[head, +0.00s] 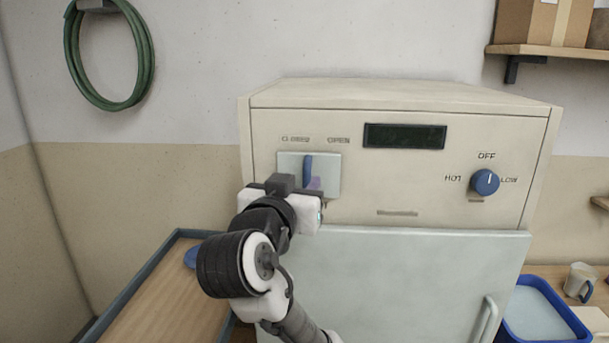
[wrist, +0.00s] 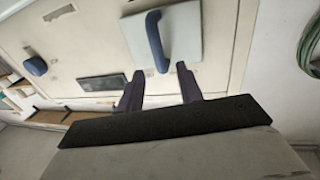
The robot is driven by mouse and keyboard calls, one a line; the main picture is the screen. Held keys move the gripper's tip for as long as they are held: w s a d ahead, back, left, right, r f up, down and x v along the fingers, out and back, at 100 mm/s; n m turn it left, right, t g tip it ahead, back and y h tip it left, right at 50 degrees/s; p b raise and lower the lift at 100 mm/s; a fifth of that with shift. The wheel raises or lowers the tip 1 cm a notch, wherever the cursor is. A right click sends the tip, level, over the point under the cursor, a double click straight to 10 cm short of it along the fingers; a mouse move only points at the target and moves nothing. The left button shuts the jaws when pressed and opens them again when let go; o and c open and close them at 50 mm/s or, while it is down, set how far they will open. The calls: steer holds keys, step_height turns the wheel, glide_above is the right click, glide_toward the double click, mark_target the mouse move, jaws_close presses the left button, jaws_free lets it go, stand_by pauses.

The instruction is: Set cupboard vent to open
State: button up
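The handle stands near the middle of the plate, between the two labels. In the wrist view the plate (wrist: 185,32) and handle (wrist: 155,40) show close up. My gripper (wrist: 160,72) is open, its two dark fingers apart. The handle's near end appears between or just beyond the fingertips; contact is not clear. In the head view my wrist hides the plate's lower part and most of the fingers.
A blue knob (head: 485,182) marked HOT, OFF and LOW is on the panel's right, and a dark display (head: 404,136) sits above centre. A pale door (head: 420,285) is below. A rimmed wooden table (head: 165,300) stands left; a blue tray (head: 572,321) and mug (head: 578,279) are right.

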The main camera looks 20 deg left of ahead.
mark_target(306, 174)
steer(key=shift+w+a+p, duration=0.2)
steer(key=shift+w+p, duration=0.15)
steer(key=shift+w, duration=1.55)
jaws_close()
